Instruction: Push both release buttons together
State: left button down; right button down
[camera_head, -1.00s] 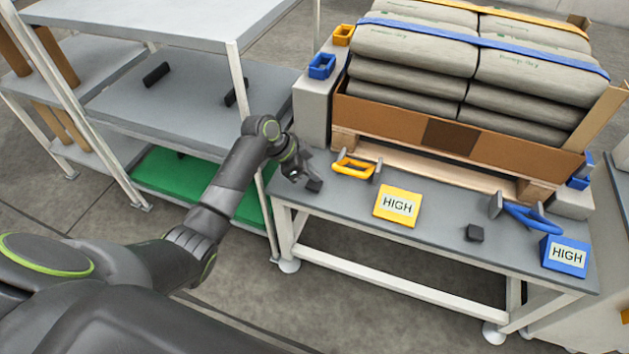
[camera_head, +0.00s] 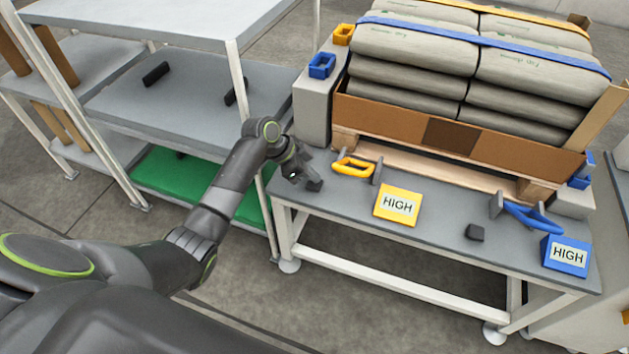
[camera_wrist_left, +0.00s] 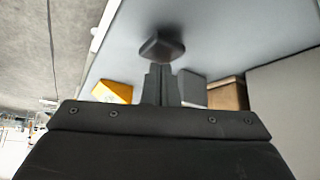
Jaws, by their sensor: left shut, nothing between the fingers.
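Two small dark blocks that look like the release buttons sit on the grey bench: a left one (camera_head: 315,186) near the bench's left end and a right one (camera_head: 474,233) between the two HIGH signs. My left gripper (camera_head: 304,176) is shut and empty, close beside the left button and partly overlapping it in the head view. In the left wrist view the shut fingers (camera_wrist_left: 160,70) point at the dark button (camera_wrist_left: 162,47), just beyond the tips. I cannot tell whether they touch. My right gripper is not in view, and nothing is at the right button.
The bench (camera_head: 345,215) also bears a yellow handle (camera_head: 354,167), a blue handle (camera_head: 533,218), a yellow HIGH sign (camera_head: 397,205) and a blue HIGH sign (camera_head: 566,256). Strapped sacks (camera_head: 415,52) stand behind in a cardboard tray (camera_head: 400,118). A shelf rack (camera_head: 235,60) stands left.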

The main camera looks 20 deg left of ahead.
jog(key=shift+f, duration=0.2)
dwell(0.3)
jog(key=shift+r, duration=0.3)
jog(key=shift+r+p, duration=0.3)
jog(key=shift+p, duration=0.15)
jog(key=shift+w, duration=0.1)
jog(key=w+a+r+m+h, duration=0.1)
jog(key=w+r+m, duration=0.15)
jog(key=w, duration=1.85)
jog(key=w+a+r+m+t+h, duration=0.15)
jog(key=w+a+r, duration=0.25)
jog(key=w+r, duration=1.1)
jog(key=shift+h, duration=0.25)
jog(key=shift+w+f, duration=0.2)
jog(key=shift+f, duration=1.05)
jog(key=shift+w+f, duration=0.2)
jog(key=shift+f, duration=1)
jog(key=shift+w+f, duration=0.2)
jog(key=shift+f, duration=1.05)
